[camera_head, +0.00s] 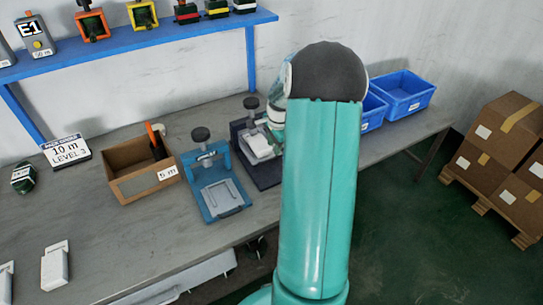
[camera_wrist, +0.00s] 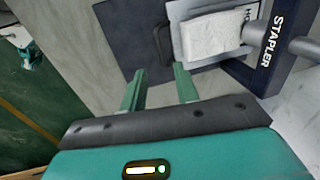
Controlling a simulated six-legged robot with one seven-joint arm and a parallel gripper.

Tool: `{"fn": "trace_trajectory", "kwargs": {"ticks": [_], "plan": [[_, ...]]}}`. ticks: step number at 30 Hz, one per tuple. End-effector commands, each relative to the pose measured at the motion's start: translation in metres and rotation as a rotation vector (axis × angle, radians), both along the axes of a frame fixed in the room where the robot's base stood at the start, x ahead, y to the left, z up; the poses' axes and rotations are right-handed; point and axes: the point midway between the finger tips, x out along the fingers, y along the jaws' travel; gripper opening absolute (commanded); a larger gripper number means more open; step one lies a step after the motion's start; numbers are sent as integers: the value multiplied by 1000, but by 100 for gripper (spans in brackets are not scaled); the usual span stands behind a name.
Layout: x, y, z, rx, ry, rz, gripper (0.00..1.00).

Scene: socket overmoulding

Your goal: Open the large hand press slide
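The dark hand press (camera_head: 262,172) stands on the bench, partly hidden behind my arm. A white block lies on its slide plate. In the wrist view, the press base (camera_wrist: 125,40), the grey slide plate (camera_wrist: 179,12), the white block (camera_wrist: 213,36) and a black slide handle (camera_wrist: 163,43) show. The press frame (camera_wrist: 276,40) there reads "STAPLER". My gripper (camera_wrist: 158,84) is open, its two green fingers apart with nothing between them. The fingertips lie just short of the handle in the picture; I cannot tell the gap in depth. The head view hides my gripper behind the arm.
A smaller blue press (camera_head: 217,185) stands left of the dark one. A cardboard box (camera_head: 125,168) is further left. Blue bins (camera_head: 405,92) stand at the bench's right end, and cartons (camera_head: 500,140) are stacked at right. A blue shelf (camera_head: 150,38) runs above.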

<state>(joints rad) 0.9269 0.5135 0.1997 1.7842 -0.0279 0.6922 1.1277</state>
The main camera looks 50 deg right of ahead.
Motion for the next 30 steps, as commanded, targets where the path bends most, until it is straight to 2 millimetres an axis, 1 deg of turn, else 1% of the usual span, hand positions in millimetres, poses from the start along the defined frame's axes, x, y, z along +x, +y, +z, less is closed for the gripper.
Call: {"fn": "trace_trajectory", "kwargs": {"ticks": [1,4,6,10,15,22,24,27,30], "plan": [[2,0,-12,2,1,0,31],[6,0,-31,3,1,3,31],[8,-1,-43,3,0,2,31],[12,-2,-59,0,0,4,31],[14,-2,-67,0,-1,4,31],[14,-2,-67,-1,-1,4,31],[14,-2,-67,0,-1,4,17],[14,-2,-67,0,-1,4,0],[14,-2,-67,-1,-1,4,0]]}}
